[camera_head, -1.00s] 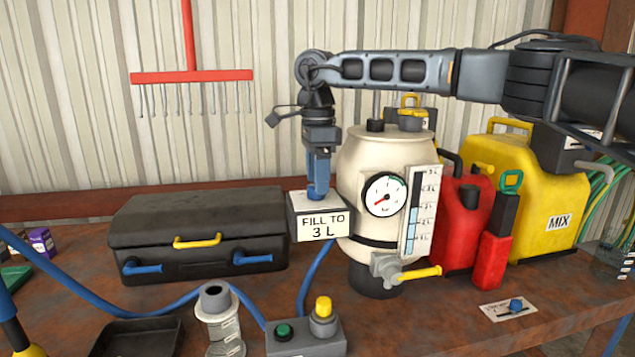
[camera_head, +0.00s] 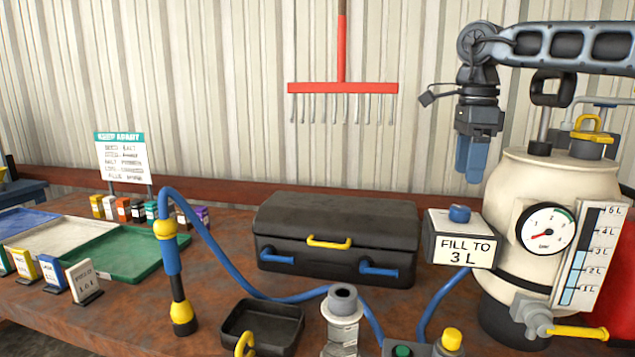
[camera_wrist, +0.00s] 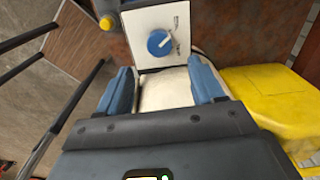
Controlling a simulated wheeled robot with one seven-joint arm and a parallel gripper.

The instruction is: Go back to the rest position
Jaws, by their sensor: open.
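My gripper (camera_head: 472,160) hangs pointing down in the head view, with blue fingers, above the "FILL TO 3 L" box (camera_head: 461,251). The box has a blue knob (camera_head: 459,214) on its top, and the gripper is clear of it. In the wrist view, my gripper (camera_wrist: 165,88) has its two blue fingers spread apart with nothing between them. The blue knob (camera_wrist: 159,42) shows beyond the fingers there. The cream tank (camera_head: 520,190) with a round gauge (camera_head: 545,229) and a level scale (camera_head: 590,255) stands just right of the box.
A black case (camera_head: 335,235) lies left of the box. A blue hose and wand (camera_head: 171,260), an empty black tray (camera_head: 262,325) and a grey fitting (camera_head: 342,320) stand in front. Colored trays (camera_head: 130,255) and small packets fill the left. A red rake (camera_head: 342,88) hangs on the wall.

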